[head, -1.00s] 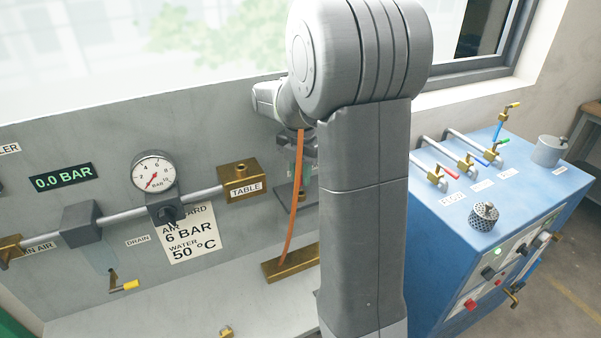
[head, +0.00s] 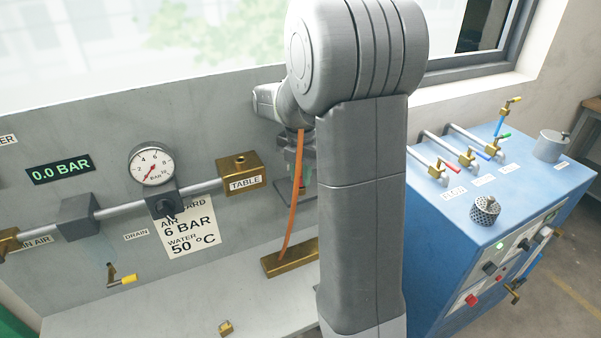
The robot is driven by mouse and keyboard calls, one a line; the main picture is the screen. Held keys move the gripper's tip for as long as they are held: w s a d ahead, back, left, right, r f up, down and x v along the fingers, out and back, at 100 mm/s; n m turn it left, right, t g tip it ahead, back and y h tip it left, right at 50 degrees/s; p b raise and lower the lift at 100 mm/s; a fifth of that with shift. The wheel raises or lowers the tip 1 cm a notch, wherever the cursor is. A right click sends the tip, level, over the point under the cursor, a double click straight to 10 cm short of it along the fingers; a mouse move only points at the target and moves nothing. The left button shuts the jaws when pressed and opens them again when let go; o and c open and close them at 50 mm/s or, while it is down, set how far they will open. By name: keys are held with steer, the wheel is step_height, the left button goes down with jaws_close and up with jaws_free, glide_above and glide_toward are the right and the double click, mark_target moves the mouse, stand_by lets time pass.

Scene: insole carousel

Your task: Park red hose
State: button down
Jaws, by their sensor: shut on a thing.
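The red hose (head: 296,200), orange-red in the picture, rises from a long brass block (head: 291,258) on the grey bench to my wrist. My gripper (head: 299,160) is mostly hidden behind my arm at the middle of the head view; only a grey part shows. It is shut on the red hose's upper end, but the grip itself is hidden. A brass block labelled TABLE (head: 240,172) sits just left of the hose, at the end of a wall pipe.
The blue machine (head: 425,231) stands right, with several pipe outlets and coloured levers on top and a mesh strainer (head: 485,211). A gauge (head: 151,164) and a 0.0 BAR display (head: 60,169) are at left. The front bench (head: 165,305) is mostly clear.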

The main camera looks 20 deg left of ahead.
mark_target(300, 167)
steer(key=shift+f, duration=0.3)
steer(key=c, duration=1.2)
jaws_free()
steer(key=shift+o, duration=0.2)
step_height(300, 167, up, 14)
steer(key=b, duration=0.1)
steer(key=shift+f, duration=0.15)
step_height(300, 167, down, 14)
steer(key=shift+r+p, duration=0.2)
steer(key=shift+p, duration=0.2)
steer(key=shift+r, duration=0.2)
